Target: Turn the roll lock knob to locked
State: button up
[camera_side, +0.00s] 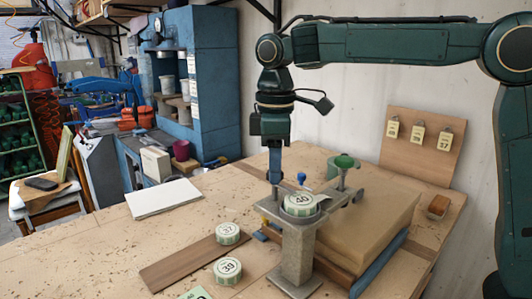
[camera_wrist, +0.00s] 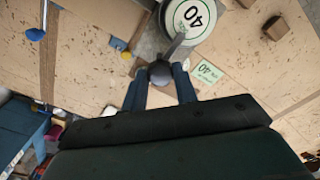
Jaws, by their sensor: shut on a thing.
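My gripper (camera_wrist: 160,88) has its two blue fingers on either side of a dark round knob (camera_wrist: 160,72), apparently the roll lock knob, and is shut on it. A grey bar runs from the knob up to the white-faced roll marked 40 (camera_wrist: 194,18). In the side view my gripper (camera_side: 274,184) points straight down at the left edge of the grey metal stand (camera_side: 297,255). The roll marked 40 (camera_side: 300,203) sits on top of that stand. The knob is hidden behind the fingers there, and I cannot read any lock mark.
A yellow knob (camera_side: 265,220) is at the stand's left. Rolls 37 (camera_side: 228,233) and 39 (camera_side: 227,271) are by a brown board (camera_side: 180,266). The table's left is mostly clear.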

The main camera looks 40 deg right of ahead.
dwell(0.4)
jog(key=o, duration=1)
jog(key=shift+c, duration=0.2)
jog(key=shift+r, duration=0.15)
notch_tip(320, 180, up, 14)
jog(key=shift+f, duration=0.2)
jog(key=shift+s+d, duration=0.1)
jog(key=shift+s, duration=0.05)
dwell(0.4)
jog(key=s+d+f+m+t, duration=0.2)
jog(key=s+d+f+m, duration=0.2)
jog(key=s+f, duration=0.5)
jog(key=s+d+f+m+t, duration=0.3)
jog(key=s+d+f+m, duration=0.2)
jog(key=s+f, duration=0.5)
jog(key=s+d, duration=0.1)
jog(key=s, duration=0.2)
jog(key=shift+s+d+t, duration=0.15)
jog(key=shift+s+t, duration=0.15)
jog(key=shift+s, duration=0.1)
